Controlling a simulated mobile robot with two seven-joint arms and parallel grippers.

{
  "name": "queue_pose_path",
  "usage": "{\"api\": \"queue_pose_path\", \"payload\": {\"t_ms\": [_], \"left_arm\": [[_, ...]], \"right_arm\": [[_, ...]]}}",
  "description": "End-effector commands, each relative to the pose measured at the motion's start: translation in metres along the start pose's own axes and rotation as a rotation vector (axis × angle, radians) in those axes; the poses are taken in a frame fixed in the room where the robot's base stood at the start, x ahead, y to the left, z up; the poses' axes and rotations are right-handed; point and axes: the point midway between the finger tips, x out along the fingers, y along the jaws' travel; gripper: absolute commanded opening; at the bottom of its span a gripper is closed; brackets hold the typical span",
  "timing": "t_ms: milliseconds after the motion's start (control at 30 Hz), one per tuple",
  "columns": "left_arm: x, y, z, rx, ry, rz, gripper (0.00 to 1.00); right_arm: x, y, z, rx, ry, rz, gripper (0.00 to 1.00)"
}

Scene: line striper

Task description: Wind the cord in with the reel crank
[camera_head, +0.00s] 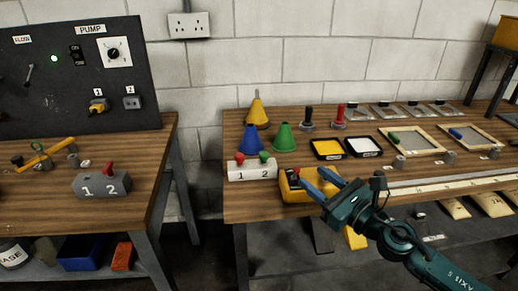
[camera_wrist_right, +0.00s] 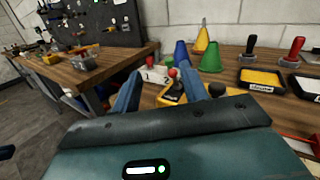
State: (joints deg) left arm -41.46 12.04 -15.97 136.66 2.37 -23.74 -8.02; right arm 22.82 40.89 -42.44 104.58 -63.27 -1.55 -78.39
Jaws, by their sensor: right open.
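A yellow tool body (camera_head: 288,192) with a dark top, which looks like the cord reel, lies at the front edge of the right bench. In the right wrist view, the yellow body (camera_wrist_right: 170,101) shows with a black part and a red knob (camera_wrist_right: 172,72), probably the crank, between my fingers. My right gripper (camera_head: 311,175) is open, its blue fingers over the yellow body. I cannot tell whether they touch it. The cord cannot be made out. My left gripper is not in view.
A white block marked 1 and 2 (camera_head: 251,172) stands just left of the yellow tool. Blue (camera_head: 250,140), green (camera_head: 284,137) and yellow (camera_head: 257,113) cones stand behind. Yellow (camera_head: 327,149) and white (camera_head: 364,147) trays lie behind right. A gap separates the left bench (camera_head: 150,150).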

Motion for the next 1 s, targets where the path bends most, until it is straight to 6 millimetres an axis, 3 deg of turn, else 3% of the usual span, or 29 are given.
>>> {"api": "queue_pose_path", "payload": {"t_ms": [500,733,1000], "left_arm": [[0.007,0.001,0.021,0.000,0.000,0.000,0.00],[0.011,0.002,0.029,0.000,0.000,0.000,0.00],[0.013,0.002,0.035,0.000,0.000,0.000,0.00]], "right_arm": [[0.075,0.051,0.050,-0.237,0.001,0.463,0.44],[0.093,0.071,0.069,-0.376,0.065,0.663,0.44],[0.100,0.082,0.082,-0.492,0.150,0.807,0.44]]}}
